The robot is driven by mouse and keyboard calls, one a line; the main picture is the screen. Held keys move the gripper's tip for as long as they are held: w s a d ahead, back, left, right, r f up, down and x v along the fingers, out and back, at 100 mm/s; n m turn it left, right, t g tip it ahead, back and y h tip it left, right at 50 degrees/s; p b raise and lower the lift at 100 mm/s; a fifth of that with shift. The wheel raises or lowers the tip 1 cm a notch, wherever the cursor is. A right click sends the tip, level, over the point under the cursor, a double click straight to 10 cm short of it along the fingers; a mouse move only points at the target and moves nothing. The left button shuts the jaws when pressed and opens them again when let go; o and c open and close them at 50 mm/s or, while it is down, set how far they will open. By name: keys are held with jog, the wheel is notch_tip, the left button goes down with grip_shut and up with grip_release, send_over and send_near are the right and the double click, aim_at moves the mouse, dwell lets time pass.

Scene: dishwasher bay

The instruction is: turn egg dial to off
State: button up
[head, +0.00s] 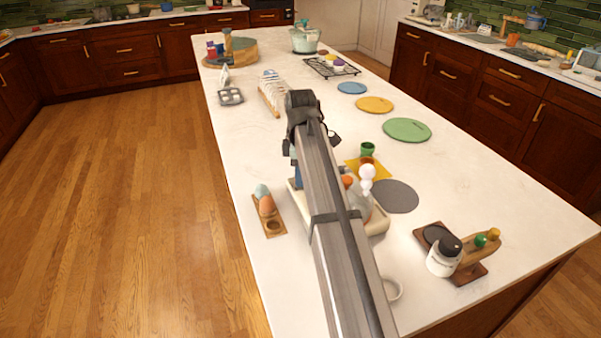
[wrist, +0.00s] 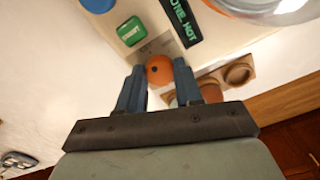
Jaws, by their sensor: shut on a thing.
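The egg dial (wrist: 160,70) is a round orange knob with a dark dot, on the pale egg cooker's panel. In the wrist view my gripper (wrist: 158,76) has its blue fingers on either side of the dial, shut on it. The panel also has a green START button (wrist: 131,31) and a dark display (wrist: 182,20) with green letters, partly cut off, ending in "HOT". In the head view the cream egg cooker (head: 379,224) stands on the counter with a clear dome and white knob (head: 367,172). My arm hides much of its left side and the dial.
A wooden egg tray (head: 273,227) with two eggs stands left of the cooker, near the counter edge. A white jar (head: 442,262) stands at front right.

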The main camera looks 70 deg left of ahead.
jog(key=o, duration=1)
jog(key=shift+o, duration=0.2)
notch_tip(320, 180, up, 14)
jog(key=shift+w+f, duration=0.1)
dwell(0.4)
